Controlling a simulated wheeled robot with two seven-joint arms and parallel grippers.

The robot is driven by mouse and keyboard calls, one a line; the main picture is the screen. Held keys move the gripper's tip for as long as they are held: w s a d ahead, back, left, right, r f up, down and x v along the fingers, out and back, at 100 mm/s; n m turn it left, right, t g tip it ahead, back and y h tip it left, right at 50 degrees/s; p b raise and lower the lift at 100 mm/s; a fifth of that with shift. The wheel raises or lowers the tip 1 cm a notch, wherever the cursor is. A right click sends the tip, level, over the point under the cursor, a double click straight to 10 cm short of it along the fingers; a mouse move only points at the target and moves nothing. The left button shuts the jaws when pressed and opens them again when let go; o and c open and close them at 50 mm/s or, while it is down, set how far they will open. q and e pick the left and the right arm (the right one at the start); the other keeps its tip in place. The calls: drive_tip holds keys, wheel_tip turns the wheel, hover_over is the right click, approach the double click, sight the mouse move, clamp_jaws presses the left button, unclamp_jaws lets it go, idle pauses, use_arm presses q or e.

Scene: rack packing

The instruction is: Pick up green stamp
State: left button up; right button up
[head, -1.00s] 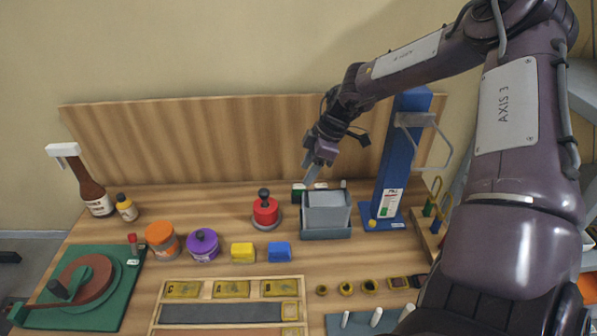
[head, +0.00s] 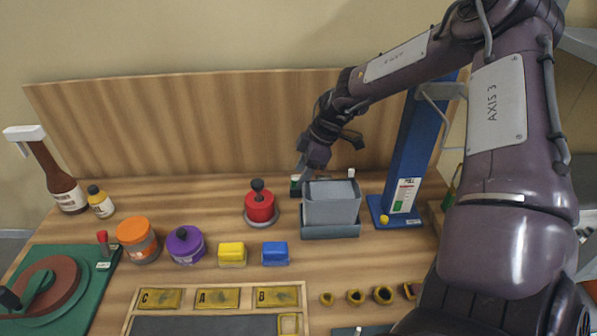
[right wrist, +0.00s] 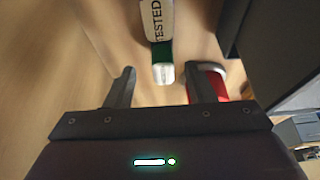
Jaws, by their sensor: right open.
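The green stamp (right wrist: 162,52) shows in the right wrist view as a green block with a pale end and a white label reading "TESTED". It lies ahead of and between the fingertips of my right gripper (right wrist: 162,80); they are spread and do not visibly touch it. In the head view the stamp (head: 295,185) is a small dark green and white piece on the table, behind the left side of the grey bin. My right gripper (head: 302,171) is just above it, open and empty. My left gripper is in neither view.
The grey bin (head: 331,205) is close on the right of the stamp. A red pot with a black knob (head: 261,207) is in front on the left. A blue stand (head: 411,165) rises on the right, and a wooden backboard (head: 180,125) stands behind.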

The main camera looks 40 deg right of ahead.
sight(299, 176)
drive_tip(key=b+x, duration=0.2)
drive_tip(key=x, duration=0.2)
drive_tip(key=shift+a+f, duration=0.2)
drive_tip(key=shift+f, duration=0.1)
drive_tip(key=shift+r, duration=0.1)
clamp_jaws()
drive_tip(key=shift+r, duration=0.15)
wheel_tip(299, 176, up, 20)
drive_tip(key=b, duration=0.2)
